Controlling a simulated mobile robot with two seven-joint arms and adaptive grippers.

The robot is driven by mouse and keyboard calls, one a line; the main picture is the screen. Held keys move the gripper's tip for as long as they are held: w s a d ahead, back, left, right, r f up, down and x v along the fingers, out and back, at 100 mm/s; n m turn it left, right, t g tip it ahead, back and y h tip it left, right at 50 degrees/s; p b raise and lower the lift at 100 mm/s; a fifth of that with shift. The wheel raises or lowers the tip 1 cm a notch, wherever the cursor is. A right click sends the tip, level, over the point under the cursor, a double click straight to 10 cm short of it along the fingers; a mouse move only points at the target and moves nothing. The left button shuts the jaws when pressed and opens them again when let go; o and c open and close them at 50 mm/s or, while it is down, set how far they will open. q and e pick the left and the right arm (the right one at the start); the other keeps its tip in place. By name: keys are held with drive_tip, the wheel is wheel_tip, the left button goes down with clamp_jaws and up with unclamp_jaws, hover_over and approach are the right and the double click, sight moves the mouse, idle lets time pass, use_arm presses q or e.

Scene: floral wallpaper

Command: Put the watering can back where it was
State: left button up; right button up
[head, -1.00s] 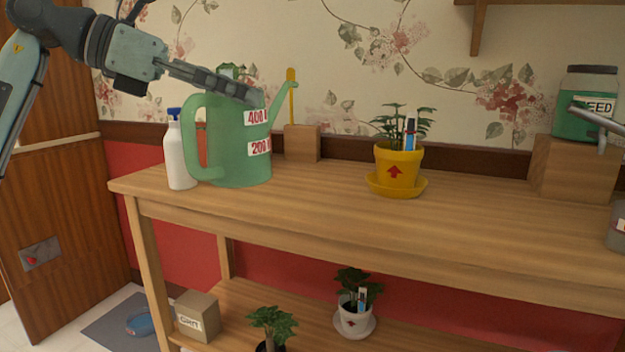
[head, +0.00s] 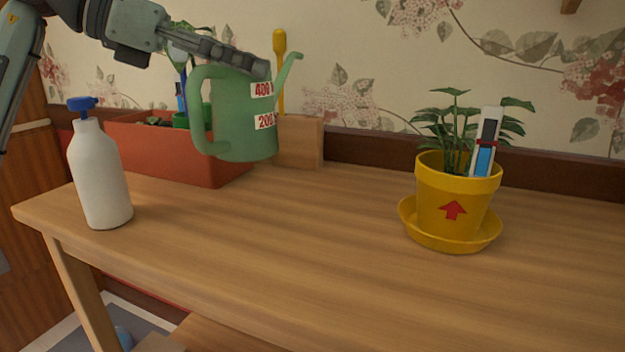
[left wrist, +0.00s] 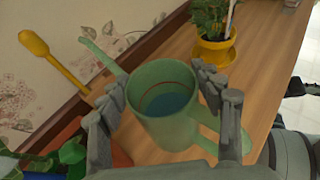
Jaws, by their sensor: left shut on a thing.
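The green watering can (head: 238,130) has red-and-white volume labels, a handle on its left and a spout pointing up to the right. In the head view it is upright near the back of the wooden table, in front of part of the red planter, and its base seems clear of the tabletop. My left gripper (head: 262,68) is shut on it near the rim. In the left wrist view the fingers (left wrist: 165,100) lie on both sides of the can (left wrist: 168,128), and blue water shows inside. My right gripper is out of view.
A white spray bottle (head: 98,175) stands at the front left. The red planter (head: 215,175) and a wooden block (head: 300,143) with a yellow tool (head: 280,60) are at the back. A yellow potted plant (head: 453,205) stands right on its saucer. The middle of the tabletop (head: 310,230) is clear.

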use_arm(q)
drive_tip(key=s+d+f, duration=0.4)
drive_tip(key=d+f, duration=0.5)
drive_tip(key=f, duration=0.1)
drive_tip(key=shift+s+d+b, duration=0.2)
drive_tip(key=shift+d+b, duration=0.05)
drive_tip(key=shift+b, duration=0.2)
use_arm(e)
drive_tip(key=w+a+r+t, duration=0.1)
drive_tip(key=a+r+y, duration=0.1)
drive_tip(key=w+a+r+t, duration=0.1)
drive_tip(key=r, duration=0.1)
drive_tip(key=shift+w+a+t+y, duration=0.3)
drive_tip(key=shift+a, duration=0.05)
use_arm(q)
drive_tip(key=o, duration=1.9)
drive_tip(key=shift+f, duration=0.1)
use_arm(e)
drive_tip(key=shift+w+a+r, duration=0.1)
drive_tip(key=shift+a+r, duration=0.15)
